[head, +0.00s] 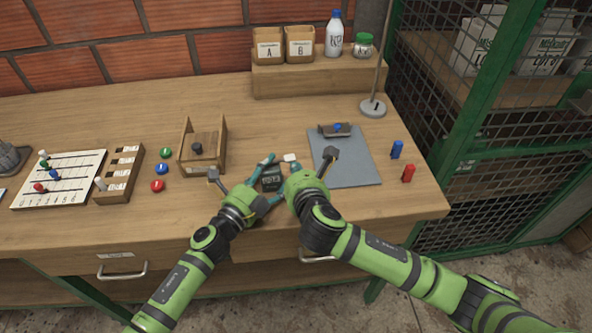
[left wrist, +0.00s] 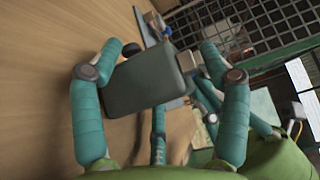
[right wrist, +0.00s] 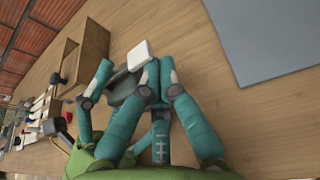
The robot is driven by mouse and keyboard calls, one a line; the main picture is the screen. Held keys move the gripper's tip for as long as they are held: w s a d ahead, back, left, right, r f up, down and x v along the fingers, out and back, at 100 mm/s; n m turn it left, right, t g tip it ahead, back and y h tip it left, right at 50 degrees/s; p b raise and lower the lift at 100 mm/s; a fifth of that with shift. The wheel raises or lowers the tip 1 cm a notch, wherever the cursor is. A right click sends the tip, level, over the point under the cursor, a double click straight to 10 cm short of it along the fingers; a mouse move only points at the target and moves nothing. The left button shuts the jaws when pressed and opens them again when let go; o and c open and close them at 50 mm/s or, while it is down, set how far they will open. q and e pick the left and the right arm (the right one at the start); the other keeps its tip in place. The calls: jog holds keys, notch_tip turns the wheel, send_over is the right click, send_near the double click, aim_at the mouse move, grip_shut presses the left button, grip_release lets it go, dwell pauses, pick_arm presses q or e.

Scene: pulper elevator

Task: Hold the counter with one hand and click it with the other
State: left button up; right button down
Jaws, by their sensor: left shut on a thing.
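The counter (head: 271,182) is a small dark grey box with a digit display, near the table's front edge. My left gripper (head: 264,181) has its two teal fingers on opposite sides of the counter and is shut on it. The counter's flat dark face fills the middle of the left wrist view (left wrist: 146,82). A white button-like block (head: 290,158) shows at the counter's far right; it is also in the right wrist view (right wrist: 138,54). My right gripper (right wrist: 159,68) has its fingertips together right beside that block. I cannot tell whether they touch it.
A grey mat (head: 358,160) with a small holder (head: 334,130) lies to the right. A wooden box (head: 203,148) and coloured knobs (head: 162,168) are at left. Blue (head: 397,149) and red (head: 408,173) pegs stand near the right edge, by a green mesh cage (head: 480,110).

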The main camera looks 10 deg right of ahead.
pick_arm(q)
jog(key=shift+s+a+f, duration=0.2)
jog(key=shift+f, duration=0.5)
pick_arm(e)
jog(key=shift+w+a+r, duration=0.1)
jog(key=shift+w+r, duration=0.05)
jog(key=shift+r, duration=0.65)
pick_arm(q)
jog(key=shift+s, duration=0.1)
pick_arm(e)
jog(key=f+v, duration=0.1)
jog(key=v, duration=0.9)
jog(key=shift+s+f, duration=0.25)
jog(key=shift+s, duration=0.05)
pick_arm(q)
jog(key=o, duration=1.2)
jog(key=shift+r, duration=0.2)
pick_arm(e)
jog(key=shift+w, duration=0.1)
